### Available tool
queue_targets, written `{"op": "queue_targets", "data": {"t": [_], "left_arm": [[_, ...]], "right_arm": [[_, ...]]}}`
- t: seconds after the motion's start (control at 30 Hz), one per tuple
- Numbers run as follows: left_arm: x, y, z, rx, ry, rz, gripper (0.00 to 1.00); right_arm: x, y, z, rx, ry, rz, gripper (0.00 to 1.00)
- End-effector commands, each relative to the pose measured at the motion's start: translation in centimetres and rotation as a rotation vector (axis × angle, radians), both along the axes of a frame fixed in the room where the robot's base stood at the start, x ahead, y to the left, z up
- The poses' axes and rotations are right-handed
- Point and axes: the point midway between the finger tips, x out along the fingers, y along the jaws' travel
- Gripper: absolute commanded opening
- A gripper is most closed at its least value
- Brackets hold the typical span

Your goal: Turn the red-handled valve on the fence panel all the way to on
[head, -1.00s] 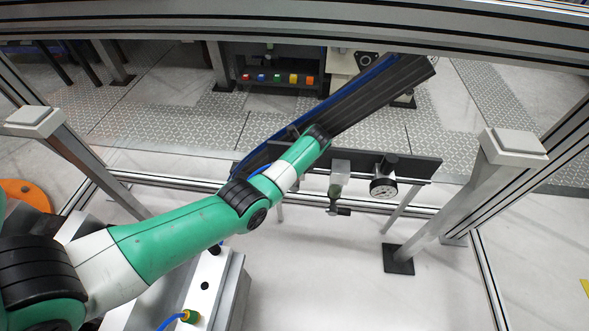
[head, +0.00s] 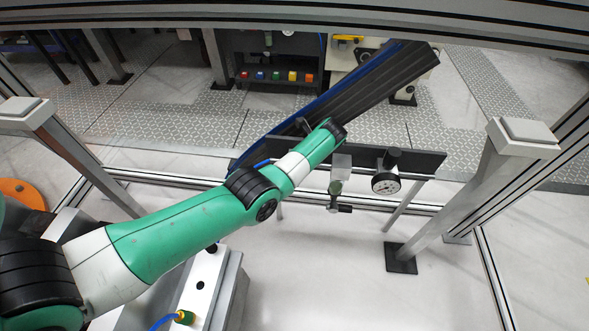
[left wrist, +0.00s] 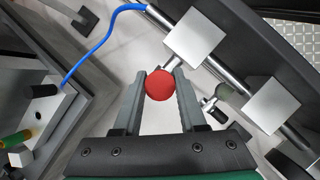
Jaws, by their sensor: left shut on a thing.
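The valve's red ball handle (left wrist: 160,84) sits between the fingertips of my left gripper (left wrist: 161,78) in the left wrist view. The gripper is shut on it. A short metal stem runs from the ball up to a silver valve block (left wrist: 194,36) on the dark fence panel. In the head view, my left arm reaches over the left part of the dark panel (head: 420,162). It hides the red handle and the left gripper there. My right gripper is in neither view.
A pressure gauge (head: 386,183) and a small filter unit (head: 340,166) are mounted on the panel to the right of my arm. A blue hose (left wrist: 88,58) runs to the valve block. A machine block (head: 212,285) stands below my arm. The floor right of it is clear.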

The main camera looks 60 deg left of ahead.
Motion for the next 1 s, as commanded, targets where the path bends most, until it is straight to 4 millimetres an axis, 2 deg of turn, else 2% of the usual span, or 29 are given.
{"op": "queue_targets", "data": {"t": [0.03,0.3,0.33,0.5,0.77,0.87,1.0], "left_arm": [[0.1,-0.1,-0.4,0.004,0.006,-0.001,0.00],[0.0,-0.1,-0.1,0.007,0.011,0.001,0.00],[0.0,-0.1,-0.1,0.007,0.011,0.001,0.42],[0.1,-0.1,0.0,0.007,0.011,0.001,0.71],[0.1,-0.1,0.2,0.007,0.010,0.000,0.71],[0.3,-0.5,1.2,0.007,0.008,-0.001,0.71],[0.8,-1.7,4.0,0.008,0.008,-0.002,0.71]], "right_arm": [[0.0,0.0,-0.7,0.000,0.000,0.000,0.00],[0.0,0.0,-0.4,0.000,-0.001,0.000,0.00],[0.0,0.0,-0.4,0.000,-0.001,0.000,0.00],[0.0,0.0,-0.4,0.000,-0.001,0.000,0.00],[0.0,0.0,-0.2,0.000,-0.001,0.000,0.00],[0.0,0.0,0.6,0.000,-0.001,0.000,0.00],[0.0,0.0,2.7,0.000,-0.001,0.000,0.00]]}}
